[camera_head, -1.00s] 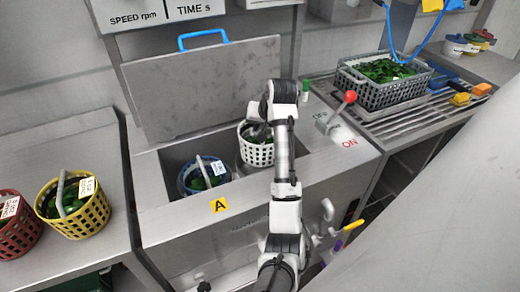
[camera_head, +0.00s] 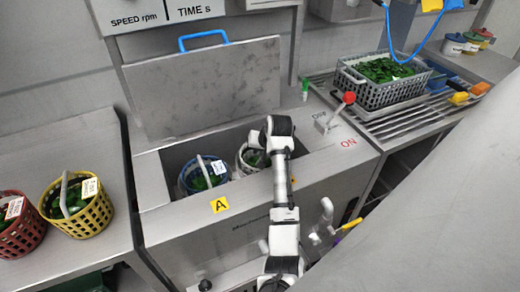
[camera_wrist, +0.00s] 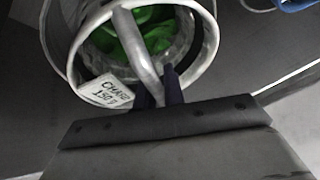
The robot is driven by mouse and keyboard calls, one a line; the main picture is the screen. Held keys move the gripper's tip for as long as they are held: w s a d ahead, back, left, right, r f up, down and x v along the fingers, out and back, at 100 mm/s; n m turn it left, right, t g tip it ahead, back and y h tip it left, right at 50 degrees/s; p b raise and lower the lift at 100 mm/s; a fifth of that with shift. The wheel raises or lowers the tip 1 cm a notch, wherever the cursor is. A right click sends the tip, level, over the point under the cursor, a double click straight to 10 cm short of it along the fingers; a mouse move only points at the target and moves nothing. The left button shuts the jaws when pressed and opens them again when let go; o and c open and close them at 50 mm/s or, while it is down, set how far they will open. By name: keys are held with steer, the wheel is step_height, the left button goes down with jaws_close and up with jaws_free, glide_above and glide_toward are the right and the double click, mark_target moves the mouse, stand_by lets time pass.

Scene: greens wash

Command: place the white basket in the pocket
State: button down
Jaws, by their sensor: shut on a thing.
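The white basket (camera_head: 243,160) is down inside the open machine well, to the right of the blue basket (camera_head: 190,176). My arm hides much of it in the head view. In the wrist view the white basket (camera_wrist: 205,48) holds green leaves and has a tag reading CHARD (camera_wrist: 105,92). My gripper (camera_wrist: 160,88) is shut on its handle (camera_wrist: 138,45). I cannot tell whether the basket's base rests on the bottom of the pocket.
The machine's lid (camera_head: 205,92) stands open behind the well. A red-knobbed lever (camera_head: 348,98) is at the right. Yellow (camera_head: 90,218) and red (camera_head: 30,238) baskets stand on the left counter. A grey crate of greens (camera_head: 375,95) sits on the right rack.

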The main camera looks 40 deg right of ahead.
steer(key=c, duration=1.5)
jaws_free()
